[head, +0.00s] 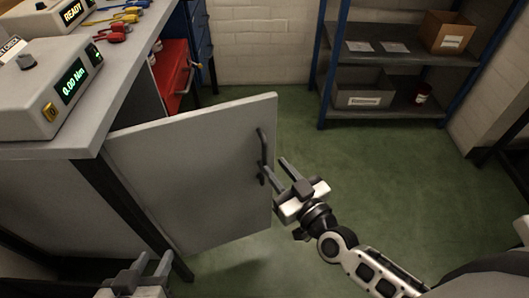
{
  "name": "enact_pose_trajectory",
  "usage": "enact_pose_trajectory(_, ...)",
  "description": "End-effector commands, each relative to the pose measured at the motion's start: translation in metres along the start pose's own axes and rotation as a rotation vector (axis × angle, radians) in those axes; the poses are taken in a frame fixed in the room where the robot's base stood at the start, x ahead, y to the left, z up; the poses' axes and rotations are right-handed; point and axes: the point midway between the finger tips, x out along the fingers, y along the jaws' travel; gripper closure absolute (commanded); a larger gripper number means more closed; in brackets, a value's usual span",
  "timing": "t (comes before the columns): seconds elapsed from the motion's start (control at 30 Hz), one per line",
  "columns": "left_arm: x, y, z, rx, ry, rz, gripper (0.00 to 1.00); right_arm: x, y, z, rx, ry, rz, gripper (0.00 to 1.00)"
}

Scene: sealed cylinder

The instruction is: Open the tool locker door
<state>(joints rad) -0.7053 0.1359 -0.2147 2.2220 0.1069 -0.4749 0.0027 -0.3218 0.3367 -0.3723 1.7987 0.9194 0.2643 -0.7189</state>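The tool locker door (190,175) is a light grey panel under the workbench. It stands swung out from the bench front, with a gap behind its far edge. Its dark vertical bar handle (262,150) is near the right edge. My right gripper (276,165) is open, with its two fingers apart, beside the lower part of the handle. The left finger overlaps the handle's lower end in the picture; I cannot tell whether they touch. My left gripper (150,262) is low at the bottom left, cut by the frame, with its fingers apart and nothing visible between them.
The grey workbench (125,75) carries a torque display unit (60,90) and several coloured tools. Behind the door is a red drawer unit (173,75). A dark bench leg (130,210) stands near my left gripper. Shelving (390,115) stands at the back. Green floor (350,180) is clear to the right.

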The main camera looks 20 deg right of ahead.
Motion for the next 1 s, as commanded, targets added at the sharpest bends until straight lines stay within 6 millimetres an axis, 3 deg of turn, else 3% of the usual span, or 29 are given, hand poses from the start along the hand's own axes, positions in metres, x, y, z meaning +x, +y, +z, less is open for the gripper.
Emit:
enact_pose_trajectory(0.1, 0.001, 0.000, 0.001, 0.001, 0.000, 0.000, 0.64, 0.025, 0.000, 0.000, 0.001, 0.003, 0.001, 0.73)
enact_pose_trajectory(0.3, 0.001, -0.001, 0.002, 0.002, 0.001, -0.001, 0.64, 0.052, 0.000, 0.000, 0.001, 0.001, 0.000, 0.73)
enact_pose_trajectory(0.73, 0.001, 0.000, 0.001, 0.003, 0.004, 0.000, 0.64, 0.062, 0.000, 0.000, 0.000, -0.001, -0.001, 0.73)
enact_pose_trajectory(0.83, 0.001, 0.000, 0.001, 0.003, 0.004, 0.000, 0.64, 0.062, 0.000, 0.000, 0.000, -0.001, -0.001, 0.98)
enact_pose_trajectory(1.0, 0.001, 0.000, 0.000, 0.002, 0.005, 0.000, 0.64, 0.061, -0.001, 0.000, 0.001, -0.001, 0.000, 1.00)
